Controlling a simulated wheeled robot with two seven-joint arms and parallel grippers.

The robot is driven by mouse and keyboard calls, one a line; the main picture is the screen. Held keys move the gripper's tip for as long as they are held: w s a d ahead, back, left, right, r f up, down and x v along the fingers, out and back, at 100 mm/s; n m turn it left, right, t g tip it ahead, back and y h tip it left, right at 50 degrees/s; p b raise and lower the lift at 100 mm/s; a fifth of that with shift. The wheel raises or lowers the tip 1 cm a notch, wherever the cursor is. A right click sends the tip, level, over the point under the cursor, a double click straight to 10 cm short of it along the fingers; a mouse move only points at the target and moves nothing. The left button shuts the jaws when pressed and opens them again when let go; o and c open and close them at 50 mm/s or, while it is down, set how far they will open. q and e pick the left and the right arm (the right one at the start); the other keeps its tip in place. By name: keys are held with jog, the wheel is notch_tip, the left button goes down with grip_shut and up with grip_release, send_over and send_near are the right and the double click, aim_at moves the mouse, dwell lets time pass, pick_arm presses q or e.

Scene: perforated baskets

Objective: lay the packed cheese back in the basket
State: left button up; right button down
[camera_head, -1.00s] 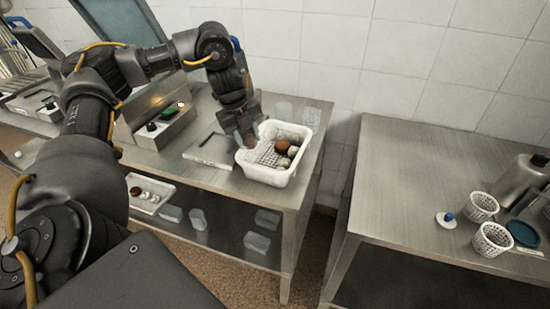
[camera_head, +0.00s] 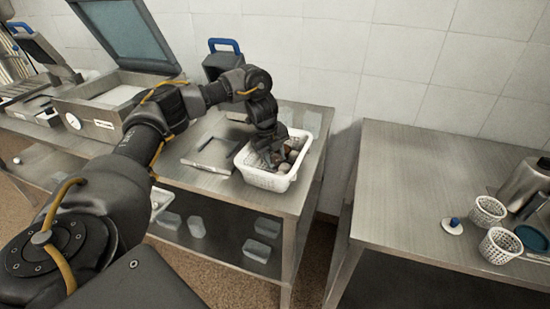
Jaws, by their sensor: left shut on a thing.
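The white perforated basket (camera_head: 262,180) stands at the right end of the left steel table. Several white and brown round pieces (camera_head: 290,157) lie in its right part. My left gripper (camera_head: 273,158) reaches down into the basket, beside these pieces. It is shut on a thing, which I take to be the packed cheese. The fingers and the arm hide the held thing, so its shape and whether it touches the basket floor cannot be told. My right gripper is out of view.
A dark flat frame (camera_head: 212,152) lies left of the basket. A machine with an open lid (camera_head: 125,35) stands farther left. Clear boxes sit on the lower shelf. Across a gap, the right table (camera_head: 400,200) holds two white cups (camera_head: 500,246); its left part is clear.

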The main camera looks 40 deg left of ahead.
pick_arm(q)
jog(key=shift+a+f, duration=0.1)
jog(key=shift+f, duration=0.1)
jog(key=shift+f, duration=0.1)
jog(key=o, duration=1)
jog(key=shift+r, duration=0.5)
jog(key=p+v, duration=0.2)
jog(key=v, duration=0.9)
jog(key=shift+s+r, duration=0.1)
jog(key=shift+s, duration=0.1)
